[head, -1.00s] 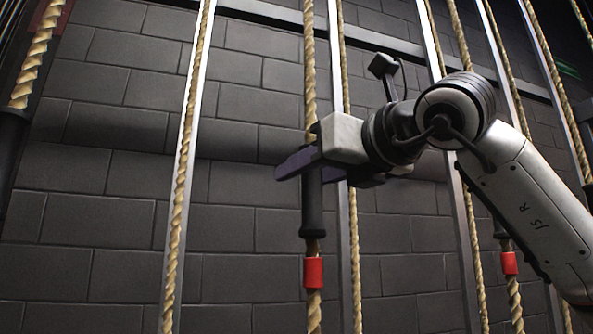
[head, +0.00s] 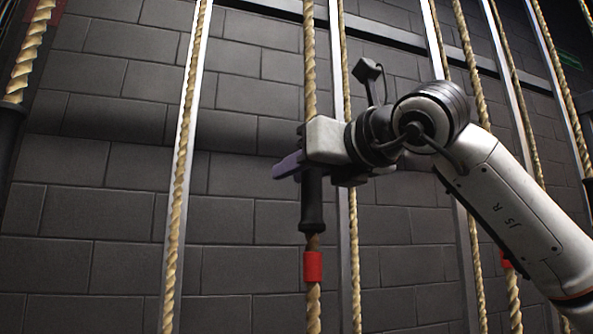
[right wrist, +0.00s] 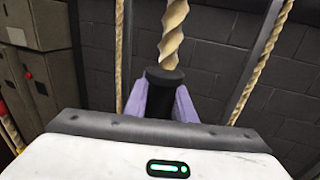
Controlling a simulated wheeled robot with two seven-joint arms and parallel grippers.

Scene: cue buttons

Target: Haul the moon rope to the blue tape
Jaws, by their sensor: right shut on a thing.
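My right gripper (head: 300,170) is shut on the black grip sleeve (head: 312,208) of a thick tan rope (head: 310,75) near the middle of the head view. In the right wrist view, its purple fingers (right wrist: 161,102) stand on both sides of the black sleeve (right wrist: 163,76), with the twisted rope (right wrist: 173,30) rising above. A red tape band (head: 313,266) is on this rope just below the sleeve. No moon mark and no blue tape show in these views. My left gripper is out of view.
Another thick rope with a black sleeve (head: 10,130) hangs at the far left, and one with red tape (head: 506,262) hangs partly behind my right arm. Thinner ropes (head: 182,170) run along pale vertical rails. A dark block wall (head: 100,220) stands behind. Boxes (right wrist: 35,60) show at left in the wrist view.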

